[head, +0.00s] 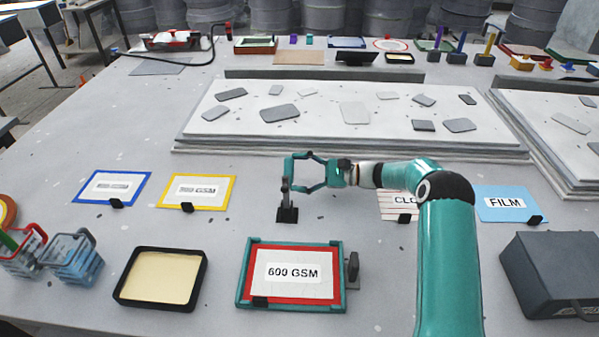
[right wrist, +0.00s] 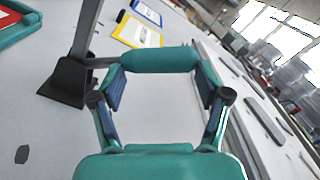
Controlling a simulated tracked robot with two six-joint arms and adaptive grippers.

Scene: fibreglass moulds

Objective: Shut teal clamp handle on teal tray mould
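The teal tray mould (head: 241,275) lies at the front middle of the table. A clamp with a black base (head: 287,215) and a grey upright post stands on the table behind the tray, apart from it. A teal bar-shaped handle (head: 289,170) sits at its top; in the right wrist view the handle (right wrist: 158,60) spans across my fingertips. My right gripper (head: 310,173) has its fingers spread wide at the handle; I cannot tell whether they touch it. A second dark clamp (head: 352,270) sits at the tray's right edge. My left gripper is not in view.
A red-framed 600 GSM card (head: 292,290) lies in the tray. A black tray (head: 128,290) with cream contents stands left, a dark grey box (head: 550,270) right. Blue (head: 85,187) and yellow (head: 230,192) framed cards lie left of the clamp. A low slab (head: 300,135) lies behind.

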